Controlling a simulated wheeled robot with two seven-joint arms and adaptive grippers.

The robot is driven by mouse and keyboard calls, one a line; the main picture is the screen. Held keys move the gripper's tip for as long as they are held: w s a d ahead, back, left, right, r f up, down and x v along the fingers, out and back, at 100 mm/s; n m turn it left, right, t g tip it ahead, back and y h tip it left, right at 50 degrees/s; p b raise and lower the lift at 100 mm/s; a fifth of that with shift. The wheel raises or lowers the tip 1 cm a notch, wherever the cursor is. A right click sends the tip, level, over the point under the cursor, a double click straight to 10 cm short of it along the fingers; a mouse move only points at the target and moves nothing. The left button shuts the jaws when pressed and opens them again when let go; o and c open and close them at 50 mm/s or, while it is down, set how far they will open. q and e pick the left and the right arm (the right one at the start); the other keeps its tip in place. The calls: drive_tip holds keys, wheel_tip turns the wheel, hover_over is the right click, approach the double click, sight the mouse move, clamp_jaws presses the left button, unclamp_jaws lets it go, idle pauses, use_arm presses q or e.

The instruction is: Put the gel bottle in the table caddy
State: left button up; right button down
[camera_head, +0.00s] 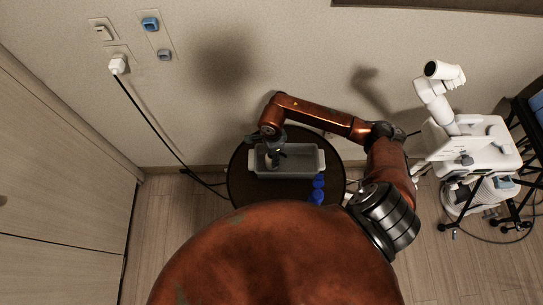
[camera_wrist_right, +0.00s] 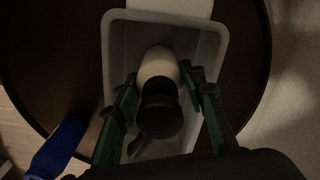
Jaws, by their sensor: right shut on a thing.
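The gel bottle (camera_wrist_right: 158,68) looks pale with a black top, seen from above in the right wrist view. My right gripper (camera_wrist_right: 163,98) has its green-sided fingers on either side of it and is shut on it. The table caddy (camera_head: 304,163) is a grey, open rectangular bin on the round table. In the head view my right gripper (camera_head: 274,158) points down inside the caddy's outline, at its left part. In the wrist view the caddy's rim (camera_wrist_right: 216,38) surrounds the bottle. Whether the bottle touches the caddy floor I cannot tell. My left gripper is not in view.
The round dark table (camera_head: 240,185) stands against the wall. Blue items (camera_head: 318,184) stand on it at the caddy's front right; one shows in the wrist view (camera_wrist_right: 58,148). A black cord (camera_head: 155,125) hangs left of the table. A white machine (camera_head: 470,145) stands at right.

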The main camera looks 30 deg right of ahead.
drive_tip(key=shift+f, duration=0.15)
drive_tip(key=c, duration=1.2)
unclamp_jaws()
drive_tip(key=shift+c, duration=0.2)
wheel_tip(320, 180, up, 12)
drive_tip(key=shift+r+p, duration=0.15)
drive_tip(key=shift+p, duration=0.4)
